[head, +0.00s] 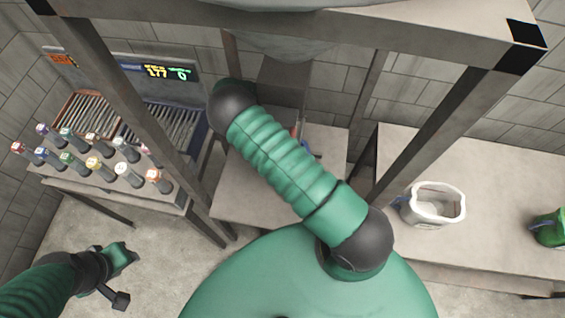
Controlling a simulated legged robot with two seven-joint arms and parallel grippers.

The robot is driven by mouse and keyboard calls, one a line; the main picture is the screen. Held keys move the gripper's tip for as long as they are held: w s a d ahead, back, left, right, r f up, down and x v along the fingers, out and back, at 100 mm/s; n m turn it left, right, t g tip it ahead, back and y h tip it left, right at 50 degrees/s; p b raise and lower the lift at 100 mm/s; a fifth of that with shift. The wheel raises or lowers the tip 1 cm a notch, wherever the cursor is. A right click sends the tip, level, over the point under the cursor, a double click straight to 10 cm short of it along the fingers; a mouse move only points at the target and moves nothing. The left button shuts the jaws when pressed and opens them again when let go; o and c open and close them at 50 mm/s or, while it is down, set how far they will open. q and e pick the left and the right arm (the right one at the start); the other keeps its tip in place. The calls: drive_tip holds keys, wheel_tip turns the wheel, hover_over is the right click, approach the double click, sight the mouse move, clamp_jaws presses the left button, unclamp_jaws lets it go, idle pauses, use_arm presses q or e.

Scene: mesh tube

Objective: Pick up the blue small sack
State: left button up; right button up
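No whole blue sack can be made out. A small blue and red item (305,146) shows at the edge of my arm on the middle table, mostly hidden, and I cannot tell what it is. A white open-topped sack (433,204) with a rolled rim stands on the right table, with a bit of blue at its left side. A green sack (550,228) with a blue bit is cut off at the right edge. My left gripper (122,258) is at the lower left, over the floor, away from the sacks; its jaw opening is unclear. My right gripper is not visible.
My green ribbed arm link crosses the middle and hides part of the middle table (240,203). A metal frame (430,135) rises in front. The right table (510,190) has bare room between sacks.

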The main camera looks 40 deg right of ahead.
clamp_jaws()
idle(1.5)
